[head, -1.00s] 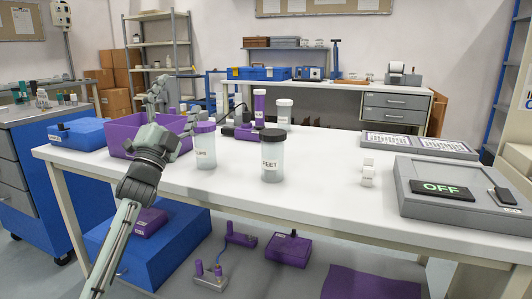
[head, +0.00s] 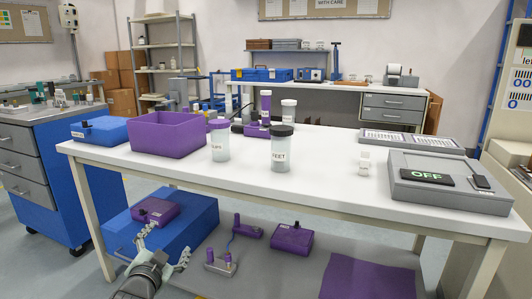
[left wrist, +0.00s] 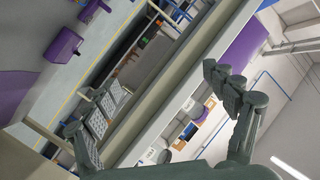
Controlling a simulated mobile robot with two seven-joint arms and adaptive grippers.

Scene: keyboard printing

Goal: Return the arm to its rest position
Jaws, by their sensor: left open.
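My left gripper (head: 165,244) is at the lower left of the head view, in front of the white table's (head: 330,150) near edge and lower than its top. Its fingers are spread apart with nothing between them. In the left wrist view the gripper (left wrist: 142,98) also shows its two fingers wide apart, with the table edge behind them, seen strongly tilted. My right gripper is not in view.
On the table stand a purple bin (head: 166,146), a purple-lidded jar (head: 219,142), a black-lidded jar (head: 282,150) and a grey panel reading OFF (head: 448,192). A blue box (head: 200,222) and purple parts (head: 292,238) sit on the lower shelf.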

